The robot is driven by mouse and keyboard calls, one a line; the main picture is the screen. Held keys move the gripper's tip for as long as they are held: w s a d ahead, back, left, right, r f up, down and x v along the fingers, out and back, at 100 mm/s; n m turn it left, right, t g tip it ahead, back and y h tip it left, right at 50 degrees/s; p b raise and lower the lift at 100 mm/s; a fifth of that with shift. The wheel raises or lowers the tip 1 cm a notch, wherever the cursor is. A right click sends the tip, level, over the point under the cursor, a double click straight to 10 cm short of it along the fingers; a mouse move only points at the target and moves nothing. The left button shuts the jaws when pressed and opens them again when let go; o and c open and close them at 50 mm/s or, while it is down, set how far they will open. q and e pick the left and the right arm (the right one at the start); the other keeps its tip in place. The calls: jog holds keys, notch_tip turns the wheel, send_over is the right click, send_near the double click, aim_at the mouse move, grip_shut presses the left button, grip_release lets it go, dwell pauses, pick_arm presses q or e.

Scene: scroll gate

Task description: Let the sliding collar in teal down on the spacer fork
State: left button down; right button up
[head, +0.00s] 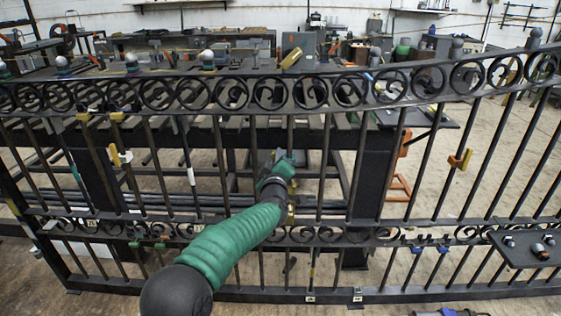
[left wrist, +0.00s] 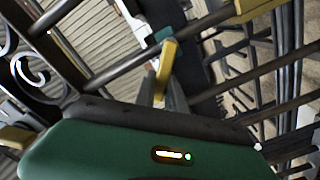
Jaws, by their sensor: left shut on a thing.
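The teal sliding collar (left wrist: 165,33) sits around a dark gate bar in the left wrist view. A yellow piece (left wrist: 165,65) reaches from the collar to my left gripper (left wrist: 164,88), whose fingers are shut on it. In the head view my left gripper (head: 283,160) is at a bar in the middle of the gate, between the upper and lower scroll bands, and mostly covers the collar. A yellow block (head: 291,210) sits lower at the same bar; it also shows in the left wrist view (left wrist: 254,9). I cannot tell if it is the spacer fork. My right gripper is out of view.
The dark gate (head: 320,296) spans the view, with close upright bars either side of my left gripper. A cluttered workbench (head: 180,62) stands behind.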

pick_arm(q)
jog(key=shift+a+f+n+b, duration=0.25)
jog(key=shift+f+n+b, duration=0.15)
jog(key=shift+n+b, duration=0.5)
jog(key=shift+a+f+n+b, duration=0.2)
jog(key=shift+f+n+b, duration=0.3)
jog(key=shift+n, duration=0.65)
jog(key=shift+a+f+n+b, duration=0.3)
jog(key=shift+n+b, duration=0.45)
jog(key=shift+n, duration=0.3)
jog(key=c, duration=1.4)
grip_release()
jog(key=shift+s+f, duration=0.1)
jog(key=s+p, duration=0.2)
jog(key=s, duration=1.4)
jog(key=shift+s+p, duration=0.3)
jog(key=shift+p, duration=0.1)
